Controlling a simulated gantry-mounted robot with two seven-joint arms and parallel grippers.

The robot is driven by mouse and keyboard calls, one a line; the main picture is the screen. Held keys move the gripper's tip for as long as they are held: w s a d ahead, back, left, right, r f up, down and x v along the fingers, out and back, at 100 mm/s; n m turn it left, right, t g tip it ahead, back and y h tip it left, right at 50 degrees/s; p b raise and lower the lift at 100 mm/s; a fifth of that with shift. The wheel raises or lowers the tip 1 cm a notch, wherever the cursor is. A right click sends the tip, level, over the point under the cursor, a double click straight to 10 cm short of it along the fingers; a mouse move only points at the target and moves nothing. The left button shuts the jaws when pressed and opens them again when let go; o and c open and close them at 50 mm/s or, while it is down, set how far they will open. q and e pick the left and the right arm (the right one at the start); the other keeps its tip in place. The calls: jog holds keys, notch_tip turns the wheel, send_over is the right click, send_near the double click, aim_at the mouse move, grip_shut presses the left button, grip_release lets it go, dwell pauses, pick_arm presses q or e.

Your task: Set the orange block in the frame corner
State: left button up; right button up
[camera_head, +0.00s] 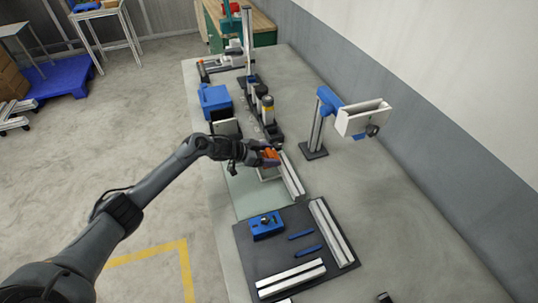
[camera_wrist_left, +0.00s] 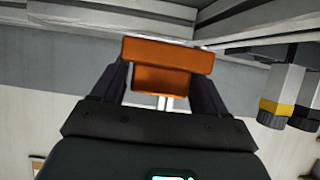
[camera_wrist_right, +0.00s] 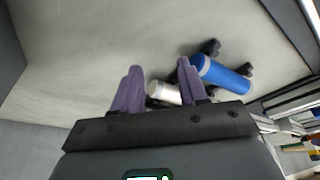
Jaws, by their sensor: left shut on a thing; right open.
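The orange block (camera_head: 271,153) is between the fingers of my left gripper (camera_head: 264,157), which is shut on it. The left wrist view shows the block (camera_wrist_left: 166,65) as a wide bar with a narrower part, held across both fingertips. The frame's light aluminium profiles (camera_head: 291,176) lie just right of and below the block in the head view. In the left wrist view profiles (camera_wrist_left: 120,12) run close beyond the block; I cannot tell if it touches them. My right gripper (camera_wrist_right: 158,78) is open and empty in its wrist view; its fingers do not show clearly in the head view.
A dark mat (camera_head: 285,256) holds a blue fixture (camera_head: 266,225), blue bars and loose profiles. A stand with a blue arm and white head (camera_head: 362,117) stands to the right. A blue box (camera_head: 214,99) and dark-and-yellow cylinders (camera_head: 267,108) are behind. The table's right front is largely clear.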

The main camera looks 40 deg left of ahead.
pick_arm(q)
jog(key=shift+f, duration=0.5)
pick_arm(e)
jog(key=shift+f, duration=0.25)
pick_arm(q)
jog(key=o, duration=1.2)
pick_arm(e)
jog(key=shift+d, duration=0.1)
pick_arm(q)
jog(key=shift+o, duration=0.2)
jog(key=shift+r, duration=0.45)
pick_arm(e)
jog(key=shift+r, duration=0.25)
pick_arm(q)
jog(key=shift+s+r, duration=0.15)
jog(key=shift+r, duration=0.15)
pick_arm(e)
jog(key=shift+r, duration=0.1)
jog(key=shift+r+p, duration=0.65)
jog(key=shift+p, duration=0.15)
pick_arm(q)
jog(key=v, duration=1.1)
jog(key=shift+s+a, duration=0.25)
jog(key=shift+r, duration=0.1)
